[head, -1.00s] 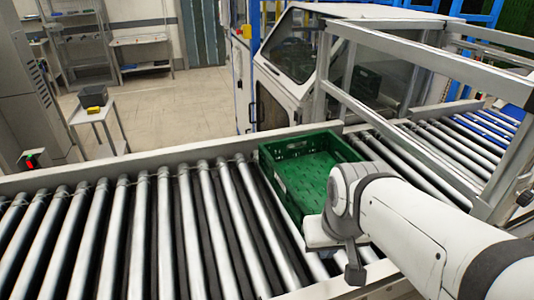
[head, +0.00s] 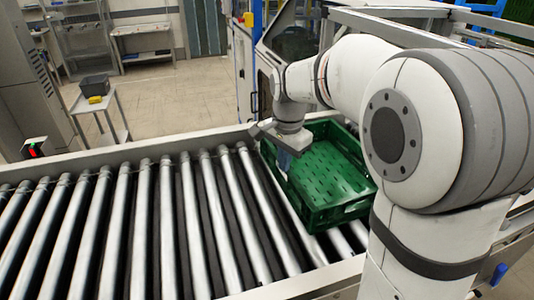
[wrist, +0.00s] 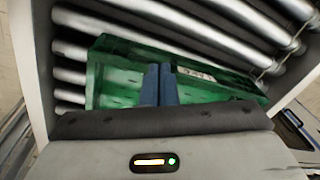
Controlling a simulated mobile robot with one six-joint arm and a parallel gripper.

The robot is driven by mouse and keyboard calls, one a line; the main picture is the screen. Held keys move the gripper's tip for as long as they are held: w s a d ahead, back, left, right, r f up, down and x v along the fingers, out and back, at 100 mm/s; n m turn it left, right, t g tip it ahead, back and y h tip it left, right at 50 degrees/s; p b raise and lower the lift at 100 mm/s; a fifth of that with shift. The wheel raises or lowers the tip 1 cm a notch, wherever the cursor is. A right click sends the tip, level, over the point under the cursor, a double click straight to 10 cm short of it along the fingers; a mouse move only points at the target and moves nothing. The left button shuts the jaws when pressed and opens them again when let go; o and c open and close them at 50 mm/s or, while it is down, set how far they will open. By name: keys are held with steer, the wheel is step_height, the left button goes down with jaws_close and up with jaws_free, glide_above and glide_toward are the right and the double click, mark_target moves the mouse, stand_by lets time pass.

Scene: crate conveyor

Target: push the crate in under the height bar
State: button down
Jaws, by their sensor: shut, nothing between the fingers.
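The green crate (head: 345,212) sits upright on the roller conveyor, partly covered by my arm. My gripper (head: 284,163) is at its left side, towards the far corner, pointing down. In the wrist view the blue fingers of my gripper (wrist: 158,85) are together and empty, in front of the crate wall (wrist: 112,80). I cannot tell whether they touch the crate. A grey metal frame with a crossbar (head: 390,24) stands over the conveyor at upper right, largely hidden behind my arm; I cannot make out a separate height bar.
Bare rollers (head: 130,225) fill the conveyor left of the crate. A metal side rail (head: 120,156) runs along its far edge. A machine with a dark window (head: 293,42) stands behind the crate. A small table (head: 102,109) holds a dark bin.

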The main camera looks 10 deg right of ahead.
steer(key=w+a+f+m+g, duration=0.1)
steer(key=w+a+f+m, duration=0.15)
steer(key=w, duration=0.25)
steer(key=w+a+f+m, duration=0.2)
steer(key=w+m, duration=0.1)
steer(key=w, duration=0.2)
step_height(320, 180, down, 10)
steer(key=shift+w+d+f+p, duration=0.1)
steer(key=shift+p, duration=0.35)
steer(key=d, duration=0.2)
steer(key=d+p, duration=0.1)
steer(key=shift+w+d, duration=0.25)
steer(key=shift+w, duration=0.05)
steer(key=shift+w+d, duration=0.1)
steer(key=shift+d, duration=0.15)
